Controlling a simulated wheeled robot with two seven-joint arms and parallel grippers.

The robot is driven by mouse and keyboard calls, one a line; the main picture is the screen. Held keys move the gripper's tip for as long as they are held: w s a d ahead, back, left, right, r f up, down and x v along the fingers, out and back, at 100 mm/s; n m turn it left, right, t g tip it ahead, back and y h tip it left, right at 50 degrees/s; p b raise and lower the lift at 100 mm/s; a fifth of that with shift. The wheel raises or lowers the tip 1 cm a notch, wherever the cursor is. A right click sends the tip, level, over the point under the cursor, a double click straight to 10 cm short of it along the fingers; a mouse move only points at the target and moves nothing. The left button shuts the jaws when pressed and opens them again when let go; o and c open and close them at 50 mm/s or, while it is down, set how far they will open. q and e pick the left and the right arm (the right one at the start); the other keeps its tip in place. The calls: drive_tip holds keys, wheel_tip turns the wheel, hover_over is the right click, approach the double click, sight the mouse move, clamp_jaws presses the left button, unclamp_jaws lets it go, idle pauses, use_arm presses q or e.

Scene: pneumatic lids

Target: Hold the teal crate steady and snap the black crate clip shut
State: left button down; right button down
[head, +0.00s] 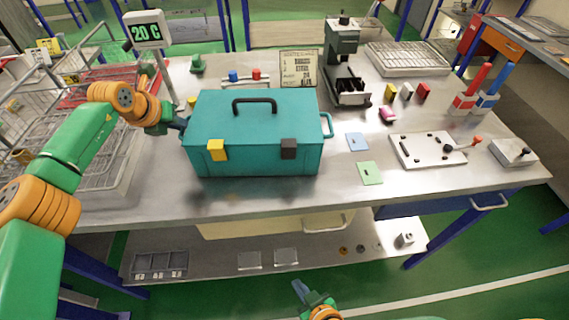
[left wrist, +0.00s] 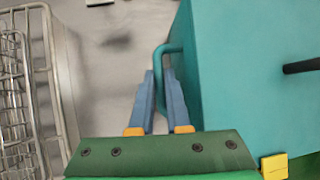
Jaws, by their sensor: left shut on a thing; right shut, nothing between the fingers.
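The teal crate (head: 255,125) stands on the steel bench, lid down, with a black handle on top. The black clip (head: 289,148) is on the right of its front face, and I cannot tell whether it is fully shut. The yellow clip (head: 216,150) is on the left of the front; it also shows in the left wrist view (left wrist: 274,166). My left gripper (head: 180,124) is at the crate's left side, its fingers (left wrist: 160,76) shut on the teal side handle (left wrist: 160,60). My right gripper (head: 300,288) is shut and empty, low in front of the bench, away from the crate.
Wire baskets (head: 100,120) stand to the left. Blue and green cards (head: 370,172) and a white plate (head: 428,151) lie right of the crate. A black-and-green press (head: 345,65) stands behind. The bench strip in front of the crate is clear.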

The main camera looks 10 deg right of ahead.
use_arm(q)
drive_tip(key=c, duration=0.8)
unclamp_jaws()
